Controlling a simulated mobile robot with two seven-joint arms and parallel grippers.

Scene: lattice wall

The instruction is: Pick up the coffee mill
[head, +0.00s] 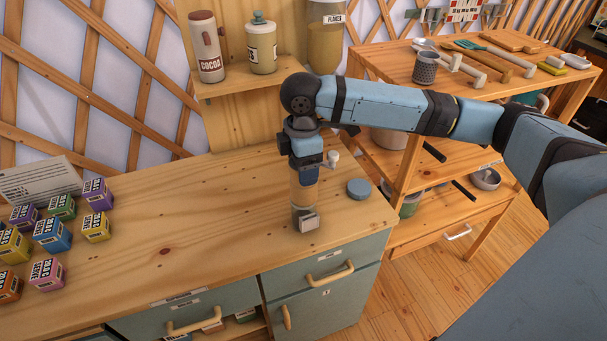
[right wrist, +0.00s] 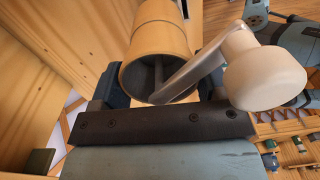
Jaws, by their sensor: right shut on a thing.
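The coffee mill (head: 305,193) is a slim upright cylinder with a wooden body and a darker grey base, near the right end of the wooden counter. Its white crank knob (head: 333,158) sticks out to the right near the top. My right gripper (head: 306,162) comes down over it from above and is shut on it. In the right wrist view the round wooden body (right wrist: 160,45), the metal crank arm and the large pale knob (right wrist: 262,78) show close up. I cannot tell whether its base touches the counter. My left gripper is out of view.
A round blue lid (head: 359,188) lies right of the mill. Several small coloured boxes (head: 52,235) and a printed card (head: 42,182) are at the left. A shelf (head: 240,85) with canisters stands behind. A wooden rack (head: 400,65) with utensils is right. The counter's middle is clear.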

